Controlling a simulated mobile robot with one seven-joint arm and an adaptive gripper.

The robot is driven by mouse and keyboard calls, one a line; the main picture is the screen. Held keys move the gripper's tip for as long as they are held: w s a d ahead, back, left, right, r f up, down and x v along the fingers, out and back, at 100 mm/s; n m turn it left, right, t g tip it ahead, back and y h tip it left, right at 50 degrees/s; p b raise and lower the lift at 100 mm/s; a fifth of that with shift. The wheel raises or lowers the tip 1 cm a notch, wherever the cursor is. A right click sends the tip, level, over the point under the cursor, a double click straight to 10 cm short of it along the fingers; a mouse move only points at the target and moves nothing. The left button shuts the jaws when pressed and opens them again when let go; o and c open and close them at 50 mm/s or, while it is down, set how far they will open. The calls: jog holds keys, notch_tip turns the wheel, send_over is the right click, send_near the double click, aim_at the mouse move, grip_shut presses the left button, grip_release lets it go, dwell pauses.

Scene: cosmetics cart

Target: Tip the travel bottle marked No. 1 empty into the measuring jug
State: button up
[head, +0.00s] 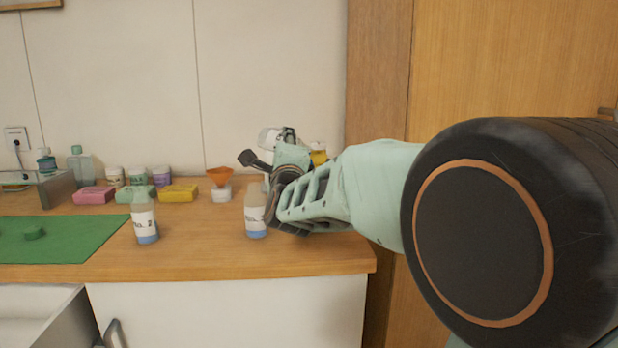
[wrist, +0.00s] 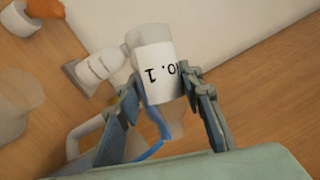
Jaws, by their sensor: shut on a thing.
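My gripper (head: 283,150) is shut on the travel bottle marked No. 1 (head: 270,138), up above the counter at the right. In the wrist view the bottle (wrist: 150,45) sits between the two fingers (wrist: 165,95). Its label reads upside down there, and in the head view it lies well over on its side. A pale curved handle (wrist: 84,132), likely the measuring jug's, shows below the bottle in the wrist view. Blue streaks show near it; I cannot tell whether they are liquid flowing. The jug is mostly hidden behind my gripper in the head view.
Two similar bottles with blue liquid stand on the counter, one left (head: 145,218) and one just before my gripper (head: 256,216). An orange funnel (head: 219,176), soap bars (head: 178,193) and small jars (head: 161,176) stand behind. A green mat (head: 60,245) lies left.

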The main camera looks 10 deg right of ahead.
jog(key=shift+s+d+r+m+t+h+b, duration=0.15)
jog(key=shift+m+b, duration=0.35)
jog(key=shift+b, duration=0.5)
jog(key=shift+w+d+r+m+t+h+b, duration=0.2)
jog(key=shift+m+b, duration=0.3)
jog(key=shift+b, duration=0.45)
jog(key=shift+a+m, duration=0.1)
jog(key=shift+m, duration=0.2)
jog(key=shift+r, duration=0.1)
